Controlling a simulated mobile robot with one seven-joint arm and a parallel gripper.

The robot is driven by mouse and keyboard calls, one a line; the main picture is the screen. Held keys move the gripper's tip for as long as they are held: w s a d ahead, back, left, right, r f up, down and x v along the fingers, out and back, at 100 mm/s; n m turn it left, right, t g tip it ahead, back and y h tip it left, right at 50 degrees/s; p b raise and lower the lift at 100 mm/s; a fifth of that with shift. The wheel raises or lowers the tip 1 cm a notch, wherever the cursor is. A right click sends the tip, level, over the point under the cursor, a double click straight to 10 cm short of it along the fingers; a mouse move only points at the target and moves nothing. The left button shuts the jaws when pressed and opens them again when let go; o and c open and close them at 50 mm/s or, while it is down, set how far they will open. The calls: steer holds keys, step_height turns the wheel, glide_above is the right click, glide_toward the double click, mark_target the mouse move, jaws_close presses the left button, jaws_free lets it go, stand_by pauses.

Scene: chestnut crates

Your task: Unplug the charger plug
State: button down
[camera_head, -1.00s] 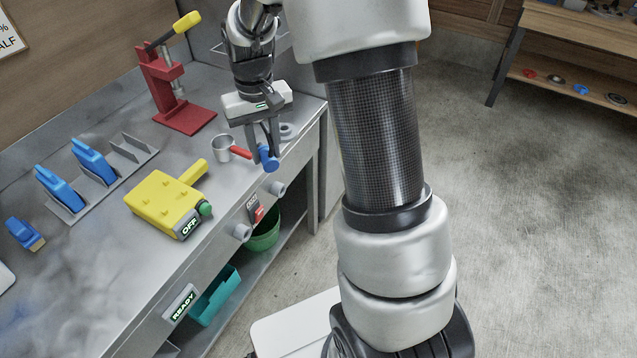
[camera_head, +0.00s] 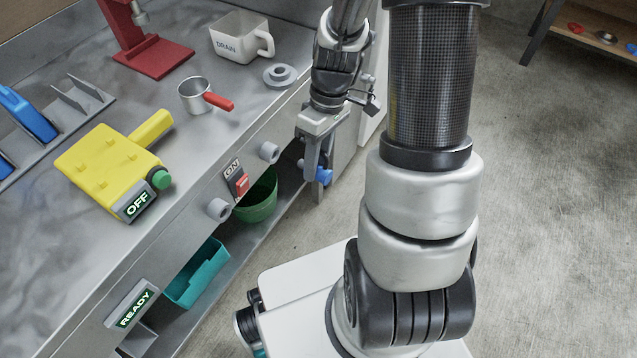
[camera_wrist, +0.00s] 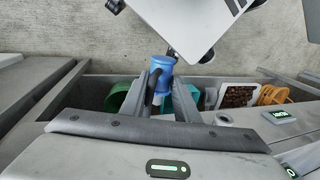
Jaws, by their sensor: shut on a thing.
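My gripper (camera_head: 317,168) is shut on a blue, round-ended piece (camera_head: 324,176), which I take to be the charger plug. The gripper hangs in front of the bench's front edge, near its right end. In the wrist view the blue piece (camera_wrist: 163,68) shows as a short cylinder at the fingertips, with a dark part beside it. I cannot tell whether a cord is attached. Two grey round fittings (camera_head: 269,152) (camera_head: 217,209) stick out of the bench front to the left of the gripper, apart from it.
On the bench are a yellow device (camera_head: 105,165) reading OFF, a red-handled cup (camera_head: 196,95), a DRAIN jug (camera_head: 238,38) and a red press (camera_head: 150,52). The front bears an ON switch (camera_head: 238,182) and a READY display (camera_head: 133,305). Green (camera_head: 257,205) and teal (camera_head: 197,272) bins sit below.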

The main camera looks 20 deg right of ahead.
steer(key=shift+s+f, duration=0.45)
steer(key=shift+f, duration=0.2)
steer(key=shift+w+a, duration=0.55)
steer(key=shift+w, duration=0.25)
steer(key=shift+w+a, duration=0.55)
steer(key=shift+w, duration=0.2)
steer(key=shift+w+a, duration=0.55)
steer(key=shift+w, duration=0.25)
steer(key=shift+w+a, duration=0.15)
steer(key=shift+w, duration=0.1)
steer(key=shift+w+a+r+p, duration=0.1)
steer(key=shift+w+a+p, duration=0.1)
steer(key=shift+w+a, duration=0.35)
steer(key=shift+w+a+p, duration=0.15)
steer(key=shift+w+a, duration=0.2)
steer(key=shift+w, duration=0.35)
steer(key=c, duration=1.3)
jaws_free()
